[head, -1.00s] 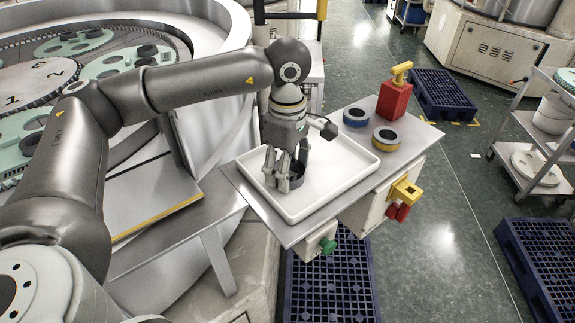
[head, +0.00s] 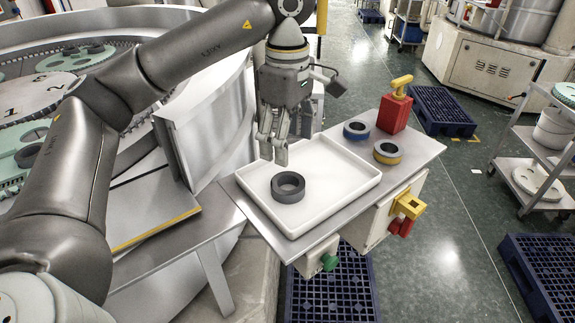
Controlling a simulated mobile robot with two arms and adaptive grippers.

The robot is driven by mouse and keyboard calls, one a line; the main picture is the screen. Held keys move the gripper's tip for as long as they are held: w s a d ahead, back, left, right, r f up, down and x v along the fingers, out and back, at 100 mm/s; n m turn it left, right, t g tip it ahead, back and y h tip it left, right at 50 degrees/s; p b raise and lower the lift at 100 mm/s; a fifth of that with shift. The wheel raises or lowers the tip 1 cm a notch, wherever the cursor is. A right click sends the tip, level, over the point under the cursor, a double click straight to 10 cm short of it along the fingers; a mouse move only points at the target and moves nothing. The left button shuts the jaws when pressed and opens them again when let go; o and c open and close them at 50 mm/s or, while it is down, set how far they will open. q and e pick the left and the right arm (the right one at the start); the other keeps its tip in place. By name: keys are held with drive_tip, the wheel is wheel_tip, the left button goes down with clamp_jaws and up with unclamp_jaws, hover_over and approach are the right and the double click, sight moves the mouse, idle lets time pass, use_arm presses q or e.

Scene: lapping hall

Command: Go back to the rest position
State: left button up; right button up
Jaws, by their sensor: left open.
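My left gripper (head: 273,150) is open and empty. It hangs fingers down above the back left part of a white tray (head: 345,199). A dark grey ring (head: 288,187) lies flat in the tray, in front of the gripper and apart from its fingers. My left arm reaches in from the left, across the front of the large round machine. My right gripper is not in view.
A blue-banded ring (head: 356,130), a yellow-banded ring (head: 388,152) and a red block with a yellow top (head: 394,108) stand on the table (head: 425,143) right of the tray. The lapping machine (head: 215,110) is close on the left. Blue pallets (head: 440,108) lie on the floor.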

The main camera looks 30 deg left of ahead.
use_arm(q)
wheel_tip(320, 180, up, 2)
drive_tip(key=shift+r, duration=0.1)
idle(0.5)
